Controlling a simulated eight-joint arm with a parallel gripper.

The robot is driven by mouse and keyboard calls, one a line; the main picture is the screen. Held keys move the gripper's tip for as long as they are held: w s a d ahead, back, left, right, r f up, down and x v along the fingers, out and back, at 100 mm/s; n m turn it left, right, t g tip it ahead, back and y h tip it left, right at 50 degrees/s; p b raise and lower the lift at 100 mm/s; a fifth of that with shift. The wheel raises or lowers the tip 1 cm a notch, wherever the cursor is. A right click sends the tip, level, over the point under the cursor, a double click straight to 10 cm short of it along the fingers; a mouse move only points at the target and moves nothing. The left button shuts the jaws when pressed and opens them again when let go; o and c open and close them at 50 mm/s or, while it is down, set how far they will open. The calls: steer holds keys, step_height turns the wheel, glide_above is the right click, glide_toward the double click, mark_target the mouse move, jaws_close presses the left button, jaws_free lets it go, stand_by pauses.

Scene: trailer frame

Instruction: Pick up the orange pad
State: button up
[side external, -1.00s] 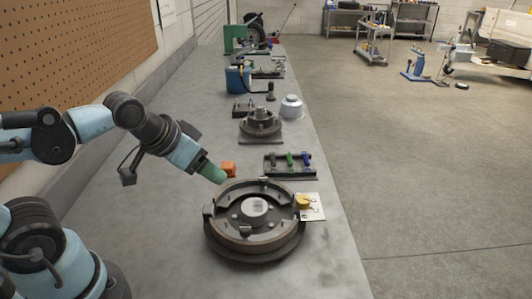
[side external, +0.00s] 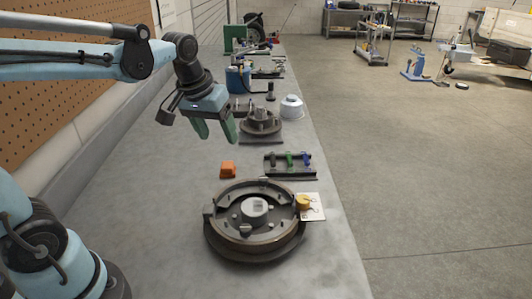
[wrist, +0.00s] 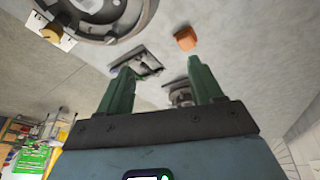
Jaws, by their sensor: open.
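The orange pad (side external: 228,169) is a small block lying on the grey bench, just behind the round brake assembly. It also shows in the wrist view (wrist: 186,39), beyond and between my fingertips, nearer the right one. My gripper (side external: 217,137) has green fingers and hangs above the bench, higher than the pad and slightly to its left in the side view. Its fingers are spread apart in the wrist view (wrist: 158,75), with nothing between them. The pad is apart from the fingers.
The brake drum assembly (side external: 255,222) stands in front of the pad. A dark rack with coloured tools (side external: 290,165) lies to the pad's right, and a hub (side external: 260,124) stands behind. A white card with a yellow part (side external: 313,207) is at the bench edge. The bench left of the pad is clear.

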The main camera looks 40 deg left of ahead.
mark_target(227, 165)
steer(key=w+a+f+n+g, duration=0.4)
steer(key=w+a+n, duration=0.1)
steer(key=w+a, duration=0.2)
steer(key=f, duration=1.1)
steer(key=shift+w+a+f, duration=0.2)
steer(key=shift+w+f, duration=0.1)
steer(key=shift+w, duration=0.05)
steer(key=shift+c, duration=0.3)
steer(key=c, duration=1.2)
steer(key=shift+o, duration=0.2)
steer(key=shift+r, duration=0.1)
